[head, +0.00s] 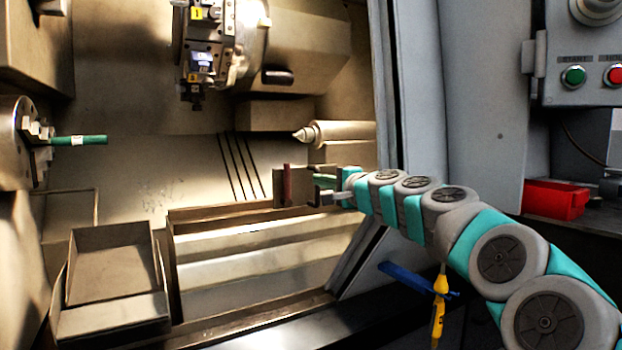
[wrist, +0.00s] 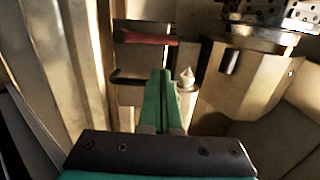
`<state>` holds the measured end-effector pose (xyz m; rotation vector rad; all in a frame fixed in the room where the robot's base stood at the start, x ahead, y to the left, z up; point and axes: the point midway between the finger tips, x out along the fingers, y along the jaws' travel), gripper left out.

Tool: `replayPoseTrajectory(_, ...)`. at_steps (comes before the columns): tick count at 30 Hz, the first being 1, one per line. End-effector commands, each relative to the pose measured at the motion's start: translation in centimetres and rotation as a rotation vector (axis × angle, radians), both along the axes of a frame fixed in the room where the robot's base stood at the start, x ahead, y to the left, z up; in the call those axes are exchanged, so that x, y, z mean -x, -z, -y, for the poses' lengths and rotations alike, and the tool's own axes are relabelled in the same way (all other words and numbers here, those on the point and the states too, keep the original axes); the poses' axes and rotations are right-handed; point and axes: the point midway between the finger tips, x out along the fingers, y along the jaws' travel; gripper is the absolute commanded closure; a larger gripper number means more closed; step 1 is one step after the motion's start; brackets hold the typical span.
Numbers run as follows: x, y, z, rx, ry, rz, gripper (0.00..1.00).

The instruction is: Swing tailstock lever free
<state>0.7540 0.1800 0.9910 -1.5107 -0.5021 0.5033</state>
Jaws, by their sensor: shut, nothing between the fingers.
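The tailstock (head: 345,131), with its pointed centre, is at the right inside the machine. Its point (wrist: 187,78) shows just right of my fingers in the wrist view. A red lever (head: 287,184) stands upright in front of a brown block below the tailstock in the head view. In the wrist view the red lever (wrist: 145,38) lies across the picture beyond my fingertips. My gripper (head: 318,184) is shut and empty, just right of the lever. Its green fingers (wrist: 160,74) are together; a small gap to the lever shows in the wrist view.
The chuck (head: 18,140) holds a green bar (head: 80,140) at the left. The tool turret (head: 215,45) hangs above. An open tray (head: 110,265) stands at lower left. The door edge (head: 405,120) is close to my arm. A red bin (head: 555,199) is outside, right.

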Motion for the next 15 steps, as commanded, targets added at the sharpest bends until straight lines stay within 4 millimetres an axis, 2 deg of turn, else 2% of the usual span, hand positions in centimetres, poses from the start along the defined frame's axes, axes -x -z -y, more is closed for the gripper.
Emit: replayPoseTrajectory(15, -5.0, -0.1, -3.7, 0.002, 0.001, 0.000, 1.00)
